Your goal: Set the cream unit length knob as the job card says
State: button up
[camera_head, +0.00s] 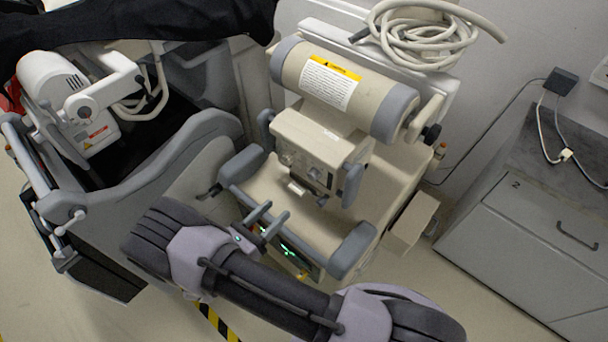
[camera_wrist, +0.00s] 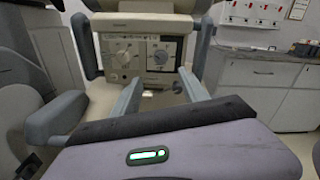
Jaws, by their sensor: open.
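The cream unit (camera_head: 320,135) stands in the middle of the head view, with a control box under its grey-ended cylinder. In the wrist view its front panel (camera_wrist: 142,72) faces me and carries a round dial at left (camera_wrist: 122,57) and another at right (camera_wrist: 160,57). I cannot read which one is the length knob, or their settings. My gripper (camera_head: 266,217) is open and empty in front of and below the panel. In the wrist view its two fingers (camera_wrist: 160,84) point toward the panel, apart from it. No readable job card shows.
A warning label (camera_head: 330,82) is on the cylinder. A coiled hose (camera_head: 425,40) lies on top. A grey cabinet (camera_head: 530,225) stands at right. Grey padded handles flank the panel.

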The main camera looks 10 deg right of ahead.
aim_at(311, 177)
jog(key=b+x, duration=0.1)
jog(key=x, duration=1.4)
jog(key=shift+d, duration=0.1)
grip_shut()
